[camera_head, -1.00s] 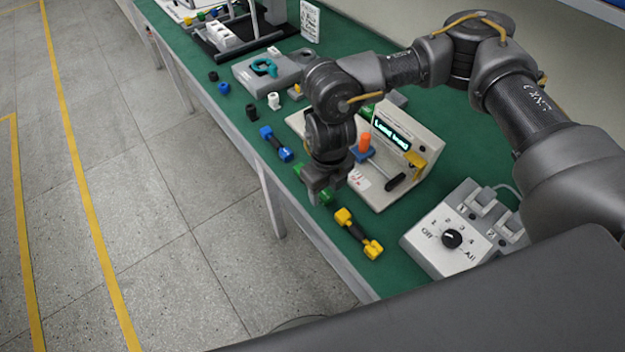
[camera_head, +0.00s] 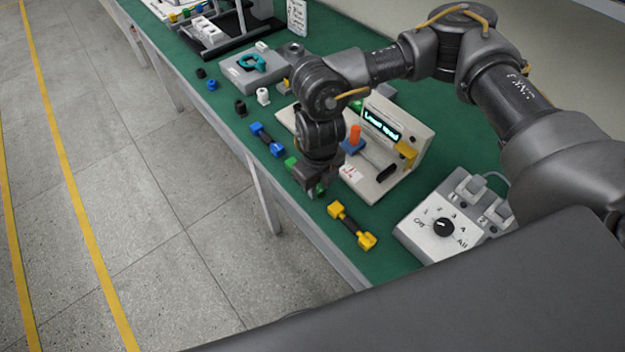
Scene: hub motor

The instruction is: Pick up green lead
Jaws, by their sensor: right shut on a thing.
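The green lead (camera_head: 291,162) lies near the front edge of the green bench, between the blue lead (camera_head: 267,140) and the yellow lead (camera_head: 351,225). My right gripper (camera_head: 315,188) points down over it and is shut on it. Only its green ends show beside the jaws; the middle is hidden by the gripper. I cannot tell whether the lead is clear of the bench top. My left gripper is not in view.
A beige tester with a lit display (camera_head: 382,124) stands right behind the gripper. A white box with a dial (camera_head: 440,222) is at the right. Small black, blue and white caps lie to the left. The bench's front edge is close.

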